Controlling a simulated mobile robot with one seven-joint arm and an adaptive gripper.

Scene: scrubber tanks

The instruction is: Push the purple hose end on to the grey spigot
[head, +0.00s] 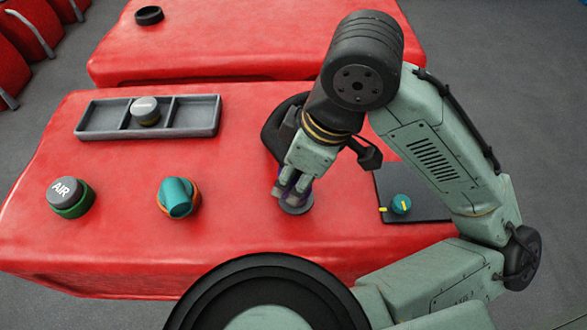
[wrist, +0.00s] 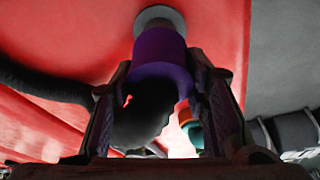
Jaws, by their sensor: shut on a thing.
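My gripper (head: 293,188) points down at the red tank top, right of its middle. It is shut on the purple hose end (wrist: 160,48), which shows between the fingers in the wrist view. In the head view the fingers hide most of the purple. The grey spigot (head: 297,209) shows as a round grey piece just under the fingertips. In the wrist view the far end of the purple piece overlaps the grey spigot (wrist: 157,14), lined up with it. I cannot tell how far over the spigot it sits. A dark hose (wrist: 40,82) runs off to the left.
A teal elbow (head: 175,195) on an orange ring and a grey AIR cap (head: 65,190) on a green ring stand left. A grey tray (head: 102,117) holds a cap (head: 145,111). A black panel (head: 428,187) with a teal knob (head: 401,204) is right.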

